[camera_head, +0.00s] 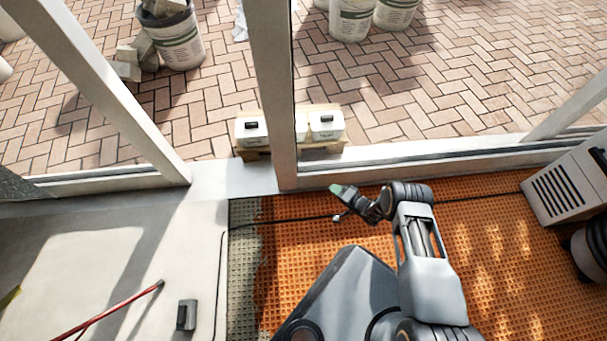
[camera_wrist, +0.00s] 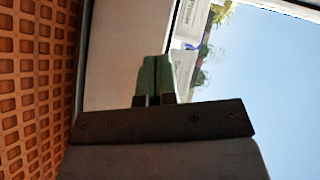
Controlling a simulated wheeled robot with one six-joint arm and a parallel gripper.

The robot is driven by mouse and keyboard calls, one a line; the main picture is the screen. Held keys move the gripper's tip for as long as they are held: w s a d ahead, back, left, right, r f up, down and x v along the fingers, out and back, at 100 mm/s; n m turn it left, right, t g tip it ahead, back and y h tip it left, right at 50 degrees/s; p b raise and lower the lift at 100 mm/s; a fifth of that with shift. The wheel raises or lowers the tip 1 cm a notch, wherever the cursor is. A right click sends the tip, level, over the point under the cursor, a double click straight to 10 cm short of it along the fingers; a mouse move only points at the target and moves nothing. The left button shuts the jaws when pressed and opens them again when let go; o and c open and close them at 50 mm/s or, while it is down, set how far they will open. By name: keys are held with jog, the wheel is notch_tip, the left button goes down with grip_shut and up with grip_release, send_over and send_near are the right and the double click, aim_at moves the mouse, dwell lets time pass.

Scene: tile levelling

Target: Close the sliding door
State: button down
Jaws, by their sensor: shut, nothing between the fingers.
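The sliding door (camera_head: 272,95) shows in the head view as a pale upright stile with glass to its right. A gap with a bare threshold (camera_head: 235,178) lies between this stile and the slanted frame post (camera_head: 105,95) to the left, so the door stands partly open. My gripper (camera_head: 336,189) is low, just right of the stile's foot, near the bottom rail; I cannot tell whether it touches. In the wrist view its green fingertips (camera_wrist: 152,78) are shut and empty, in front of a pale frame member (camera_wrist: 120,50). No handle is visible.
Orange matting (camera_head: 300,275) covers the floor right of the pale slab (camera_head: 90,255). A dark cable (camera_head: 280,221) crosses it. A grey appliance (camera_head: 570,185) stands at right. Outside, white tubs (camera_head: 325,125) sit on a pallet close behind the stile, with buckets (camera_head: 175,40) beyond.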

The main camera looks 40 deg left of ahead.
notch_tip(320, 180, up, 5)
jog(key=a+m+g+y, duration=0.1)
jog(key=m+y, duration=0.1)
jog(key=y, duration=0.1)
jog(key=b, duration=0.4)
send_near(303, 164)
jog(key=a, duration=0.5)
jog(key=shift+s+a+r+b, duration=0.2)
jog(key=shift+s+a+b, duration=0.1)
jog(key=shift+s+a, duration=1.05)
jog(key=shift+s, duration=0.1)
